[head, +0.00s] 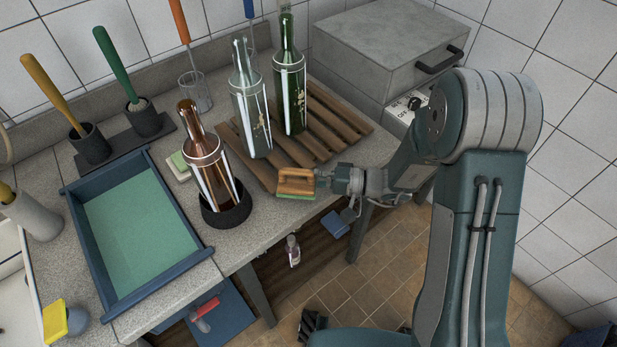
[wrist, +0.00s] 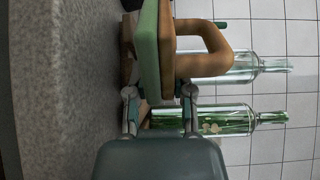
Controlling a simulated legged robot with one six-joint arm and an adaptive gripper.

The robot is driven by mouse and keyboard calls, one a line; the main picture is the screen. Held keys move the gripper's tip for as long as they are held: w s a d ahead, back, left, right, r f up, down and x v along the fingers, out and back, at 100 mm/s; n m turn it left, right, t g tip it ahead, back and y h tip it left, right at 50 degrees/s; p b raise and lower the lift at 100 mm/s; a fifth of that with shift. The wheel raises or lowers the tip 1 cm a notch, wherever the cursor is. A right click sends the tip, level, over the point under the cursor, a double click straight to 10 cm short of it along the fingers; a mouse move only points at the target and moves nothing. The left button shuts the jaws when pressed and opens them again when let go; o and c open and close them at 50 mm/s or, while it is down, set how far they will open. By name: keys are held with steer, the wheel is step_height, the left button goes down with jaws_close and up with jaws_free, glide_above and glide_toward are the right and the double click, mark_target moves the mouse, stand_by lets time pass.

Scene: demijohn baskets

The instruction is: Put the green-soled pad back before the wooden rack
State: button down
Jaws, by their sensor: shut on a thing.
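The green-soled pad (head: 295,182) has a wooden body with a loop handle and a green underside. My gripper (head: 319,178) is shut on it at its right end. In the head view the pad is level, green side down, at the counter's front edge, just before the wooden rack (head: 345,112). In the wrist view, which is turned sideways, the green sole (wrist: 146,48) faces the grey counter (wrist: 60,90). I cannot tell whether it touches the counter. My gripper (wrist: 160,100) shows there below the pad.
Two bottles, clear (head: 251,110) and green (head: 290,90), stand on the rack. A brown bottle (head: 212,172) stands in a dark round holder left of the pad. Another small pad (head: 179,165) lies behind it. A blue tray (head: 140,230) is farther left, a grey box (head: 385,45) behind right.

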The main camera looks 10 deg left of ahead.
steer(key=shift+f, duration=0.25)
steer(key=shift+f, duration=0.6)
steer(key=shift+c, duration=2.4)
jaws_free()
steer(key=shift+r, duration=0.25)
steer(key=d, duration=1.2)
steer(key=shift+w+r, duration=0.4)
steer(key=shift+w, duration=0.05)
steer(key=shift+r, duration=0.1)
